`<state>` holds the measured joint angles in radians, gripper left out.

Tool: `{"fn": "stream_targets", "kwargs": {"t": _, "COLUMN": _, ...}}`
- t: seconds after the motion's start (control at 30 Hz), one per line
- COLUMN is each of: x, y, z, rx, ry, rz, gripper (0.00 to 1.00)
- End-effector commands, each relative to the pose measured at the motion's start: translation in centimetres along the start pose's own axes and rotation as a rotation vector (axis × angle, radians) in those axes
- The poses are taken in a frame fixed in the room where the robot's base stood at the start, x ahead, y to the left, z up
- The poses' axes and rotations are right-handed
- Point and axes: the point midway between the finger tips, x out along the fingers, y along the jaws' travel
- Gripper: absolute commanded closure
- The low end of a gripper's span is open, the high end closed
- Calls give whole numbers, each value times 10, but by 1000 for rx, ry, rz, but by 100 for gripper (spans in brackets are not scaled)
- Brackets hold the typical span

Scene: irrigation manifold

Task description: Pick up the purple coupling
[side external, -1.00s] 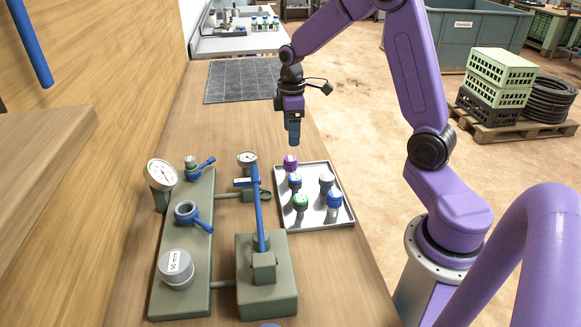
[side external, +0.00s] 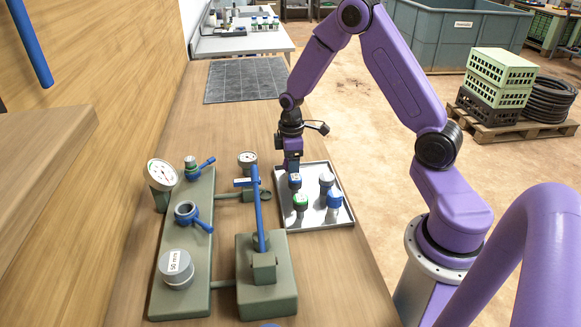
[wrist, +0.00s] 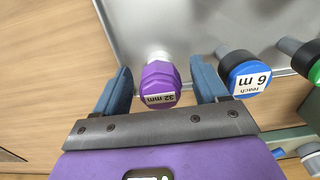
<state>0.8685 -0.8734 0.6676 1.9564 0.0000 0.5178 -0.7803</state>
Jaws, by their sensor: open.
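The purple coupling (wrist: 160,84) has a purple hexagonal cap labelled "32 mm" and a pale stem. In the wrist view it sits between the two blue fingers of my gripper (wrist: 162,90), with a gap on each side. My gripper is open. In the side external view my gripper (side external: 291,168) is low over the tray's far left corner, and the coupling there is hidden behind it. The metal tray (side external: 318,221) holds the coupling at its edge.
A blue-capped part (wrist: 248,74) labelled "6 m" stands close beside the right finger. A green-capped part (side external: 300,201), a grey one (side external: 326,181) and another blue one (side external: 334,199) share the tray. The green manifold (side external: 189,240) with gauges and a blue lever (side external: 258,208) stands to the left.

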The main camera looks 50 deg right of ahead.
Motion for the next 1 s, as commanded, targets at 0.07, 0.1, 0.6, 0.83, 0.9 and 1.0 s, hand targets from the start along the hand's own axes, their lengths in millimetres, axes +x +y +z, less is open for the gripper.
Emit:
{"fn": "stream_targets", "kwargs": {"t": 0.07, "x": 1, "y": 0, "z": 0, "rx": 0, "ry": 0, "rz": 0, "gripper": 28}}
{"fn": "stream_targets", "kwargs": {"t": 0.1, "x": 1, "y": 0, "z": 0, "rx": 0, "ry": 1, "rz": 1, "gripper": 28}}
{"fn": "stream_targets", "kwargs": {"t": 0.6, "x": 0, "y": 0, "z": 0, "rx": 0, "ry": 1, "rz": 1, "gripper": 86}}
{"fn": "stream_targets", "kwargs": {"t": 0.83, "x": -3, "y": 0, "z": 0, "rx": 0, "ry": 1, "rz": 1, "gripper": 86}}
{"fn": "stream_targets", "kwargs": {"t": 0.9, "x": -7, "y": 1, "z": -1, "rx": 0, "ry": 2, "rz": 2, "gripper": 86}}
{"fn": "stream_targets", "kwargs": {"t": 1.0, "x": -17, "y": 1, "z": -1, "rx": 0, "ry": 3, "rz": 3, "gripper": 86}}
